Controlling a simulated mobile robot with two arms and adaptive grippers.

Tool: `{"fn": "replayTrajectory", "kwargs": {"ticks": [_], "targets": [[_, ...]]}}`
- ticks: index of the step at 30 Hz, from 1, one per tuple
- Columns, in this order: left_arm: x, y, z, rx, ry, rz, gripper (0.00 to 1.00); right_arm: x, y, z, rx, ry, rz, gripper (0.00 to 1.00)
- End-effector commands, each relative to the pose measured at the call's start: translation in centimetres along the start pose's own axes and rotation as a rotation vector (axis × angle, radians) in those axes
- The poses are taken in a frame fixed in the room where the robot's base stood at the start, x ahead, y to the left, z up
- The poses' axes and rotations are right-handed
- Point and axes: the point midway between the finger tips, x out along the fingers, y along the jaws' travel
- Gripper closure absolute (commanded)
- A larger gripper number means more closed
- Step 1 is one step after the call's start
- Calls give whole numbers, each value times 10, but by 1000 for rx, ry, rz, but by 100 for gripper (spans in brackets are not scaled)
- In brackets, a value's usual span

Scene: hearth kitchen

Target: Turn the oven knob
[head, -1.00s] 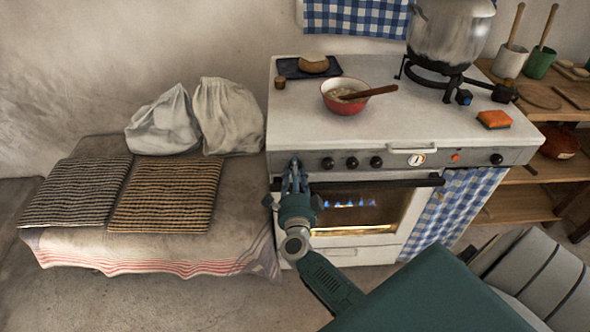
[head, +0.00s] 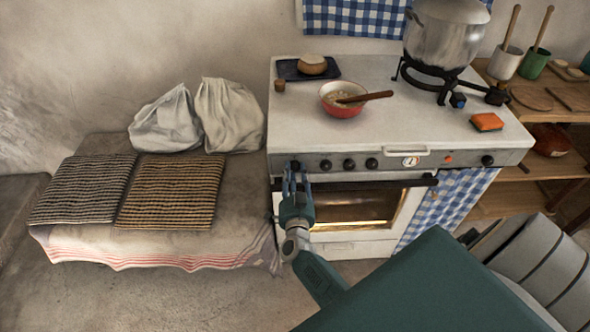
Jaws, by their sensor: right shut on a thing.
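The white oven (head: 345,248) stands in the middle of the view, with a row of dark knobs on its grey front panel. The leftmost knob (head: 296,165) is at my right gripper (head: 295,171), whose fingers are shut on it from the front. The fingers partly hide the knob, and its pointer angle cannot be read. The oven window (head: 360,207) glows yellow low down, and no blue flames show in it. My left gripper is out of view.
On the stove top are a red bowl with a spoon (head: 343,110), a dark tray with a bread roll (head: 292,74), a large pot (head: 443,38) and an orange sponge (head: 487,122). A bench with two woven mats (head: 172,190) and white sacks (head: 228,115) stands left.

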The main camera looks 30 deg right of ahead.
Motion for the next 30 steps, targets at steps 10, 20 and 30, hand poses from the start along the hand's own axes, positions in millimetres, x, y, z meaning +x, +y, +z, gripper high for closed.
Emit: {"fn": "replayTrajectory", "kwargs": {"ticks": [10,20,30], "targets": [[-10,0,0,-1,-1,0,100,-2,-1,6,-196,-15,-2,96],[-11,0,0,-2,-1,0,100,-3,0,8,-257,-16,-2,96],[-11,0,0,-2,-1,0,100,-4,1,8,-259,-18,-1,96]]}}
